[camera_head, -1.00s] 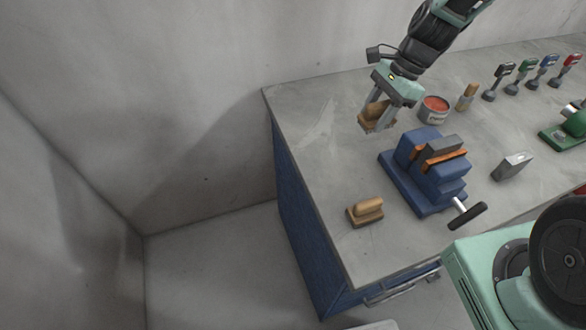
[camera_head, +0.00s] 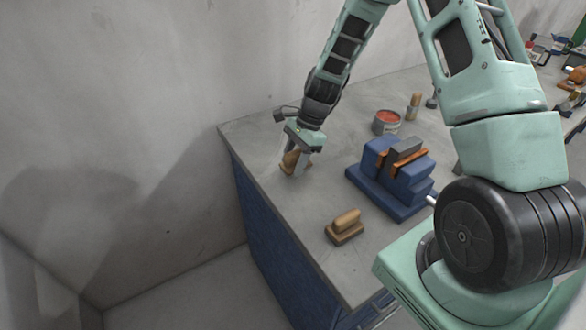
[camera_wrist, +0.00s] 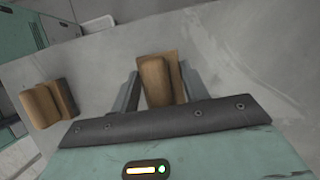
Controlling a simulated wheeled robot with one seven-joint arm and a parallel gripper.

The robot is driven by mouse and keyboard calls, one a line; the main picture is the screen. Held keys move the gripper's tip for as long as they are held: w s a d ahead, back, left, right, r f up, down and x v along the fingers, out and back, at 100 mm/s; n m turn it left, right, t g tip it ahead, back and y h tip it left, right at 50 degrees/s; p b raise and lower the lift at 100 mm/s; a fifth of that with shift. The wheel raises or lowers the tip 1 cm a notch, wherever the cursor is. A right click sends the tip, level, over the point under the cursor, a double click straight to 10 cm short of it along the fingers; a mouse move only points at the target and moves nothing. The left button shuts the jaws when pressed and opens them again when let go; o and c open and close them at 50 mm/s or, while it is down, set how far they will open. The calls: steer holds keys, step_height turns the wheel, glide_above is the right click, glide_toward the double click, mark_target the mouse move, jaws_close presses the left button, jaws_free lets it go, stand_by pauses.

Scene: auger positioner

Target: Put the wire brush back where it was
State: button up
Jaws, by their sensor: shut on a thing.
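My gripper (camera_head: 296,163) is shut on a wooden-handled brush (camera_head: 290,159), low over the far left part of the bench. I cannot tell whether the brush touches the bench top. In the wrist view, the held brush (camera_wrist: 156,80) sits between the two fingers of my gripper (camera_wrist: 160,88). Its bristles are hidden. A second, similar wooden brush (camera_head: 344,226) lies on the bench nearer the front left edge. It also shows at the left of the wrist view (camera_wrist: 48,104). I cannot tell from bristles which is the wire brush.
A blue vise (camera_head: 385,185) stands to the right of both brushes. An open can with red contents (camera_head: 386,122) and a wooden-handled tool (camera_head: 413,106) stand behind it. The grey bench top (camera_head: 265,135) is bare around the held brush.

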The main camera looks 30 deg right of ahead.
steer(key=shift+f, duration=1.65)
steer(key=shift+f, duration=0.1)
steer(key=o, duration=1)
